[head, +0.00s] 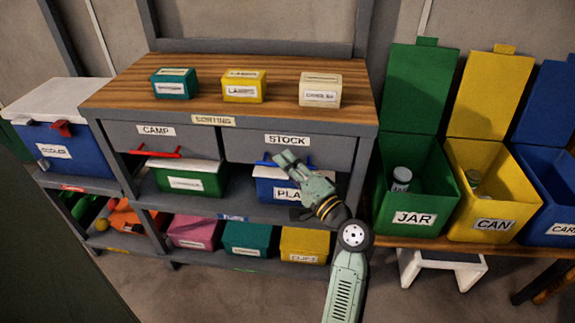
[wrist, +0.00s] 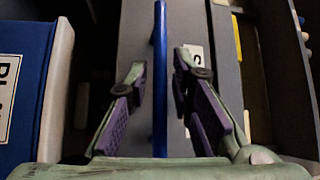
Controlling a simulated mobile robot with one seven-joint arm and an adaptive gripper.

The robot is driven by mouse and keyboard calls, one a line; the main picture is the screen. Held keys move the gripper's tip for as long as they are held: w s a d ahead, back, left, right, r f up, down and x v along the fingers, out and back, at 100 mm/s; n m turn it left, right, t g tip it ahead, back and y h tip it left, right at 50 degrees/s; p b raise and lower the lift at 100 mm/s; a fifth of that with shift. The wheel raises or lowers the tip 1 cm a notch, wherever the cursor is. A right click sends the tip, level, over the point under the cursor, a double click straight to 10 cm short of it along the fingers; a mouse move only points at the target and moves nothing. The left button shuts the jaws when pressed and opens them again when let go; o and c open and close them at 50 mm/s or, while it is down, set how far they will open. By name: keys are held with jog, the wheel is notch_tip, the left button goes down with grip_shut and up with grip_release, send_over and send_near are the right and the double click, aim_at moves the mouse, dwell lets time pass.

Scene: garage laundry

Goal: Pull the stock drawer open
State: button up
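The stock drawer (head: 240,146) is the grey right-hand drawer under the wooden top, labelled STOCK. It looks shut, its front about level with the camp drawer (head: 118,138) beside it. Its blue bar handle (head: 266,160) is partly hidden by my gripper in the head view. In the wrist view the handle (wrist: 160,95) runs up the picture between my two fingers. My gripper (head: 286,158) is at the drawer front, open, one finger on each side of the handle with visible gaps. It also shows in the wrist view (wrist: 158,80).
Teal, yellow and cream boxes (head: 320,90) stand on the top. A blue bin (head: 265,190) and a green bin (head: 185,180) sit on the shelf below the drawers. The green JAR bin (head: 412,190) stands close on the right.

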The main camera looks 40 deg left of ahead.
grip_shut()
dwell(0.4)
